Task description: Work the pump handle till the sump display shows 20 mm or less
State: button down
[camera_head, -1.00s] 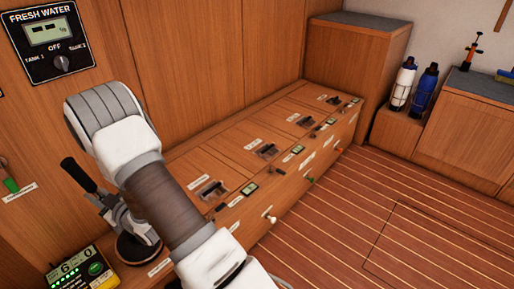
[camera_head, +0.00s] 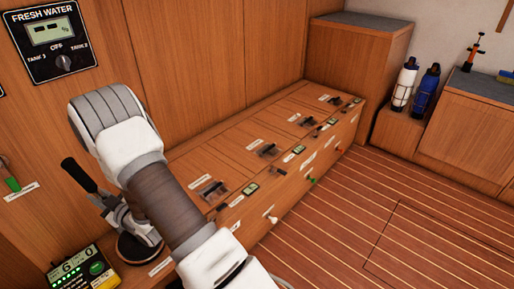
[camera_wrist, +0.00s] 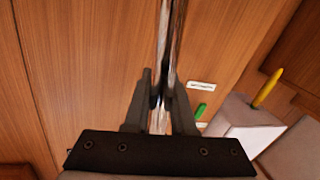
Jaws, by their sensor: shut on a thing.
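The pump shows at the lower left of the head view, with a black-gripped handle (camera_head: 78,174) tilted up to the left and a round dark base (camera_head: 138,247). My arm covers part of it, and my gripper is hard to make out there. In the wrist view my gripper (camera_wrist: 160,95) is shut on a narrow shiny bar, the pump handle (camera_wrist: 166,45), which runs up between the fingers.
A long wooden bench (camera_head: 285,150) with several switches and small displays runs along the wall. A fresh water panel (camera_head: 50,40) hangs at the upper left. White and blue bottles (camera_head: 415,87) stand at the right. The striped floor (camera_head: 350,225) is clear.

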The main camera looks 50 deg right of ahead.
jog(key=shift+s+d+f+m, duration=0.15)
jog(key=shift+d+m, duration=0.1)
jog(key=shift+d, duration=0.3)
jog(key=shift+w+d+f+m, duration=0.15)
jog(key=shift+d+m, duration=0.1)
jog(key=shift+d, duration=0.3)
jog(key=shift+s, duration=0.1)
jog(key=shift+d+f+m+t, duration=0.15)
jog(key=shift+d+m, duration=0.5)
jog(key=shift+d, duration=0.4)
jog(key=shift+d+m+t, duration=0.15)
jog(key=shift+d+m, duration=0.5)
jog(key=shift+d, duration=0.35)
jog(key=shift+d+f+m, duration=0.2)
jog(key=shift+d+m, duration=0.2)
jog(key=shift+d, duration=0.25)
jog(key=shift+d+f+m, duration=0.15)
jog(key=shift+d+m, duration=0.25)
jog(key=shift+d, duration=0.2)
jog(key=shift+a, duration=0.1)
dwell(0.4)
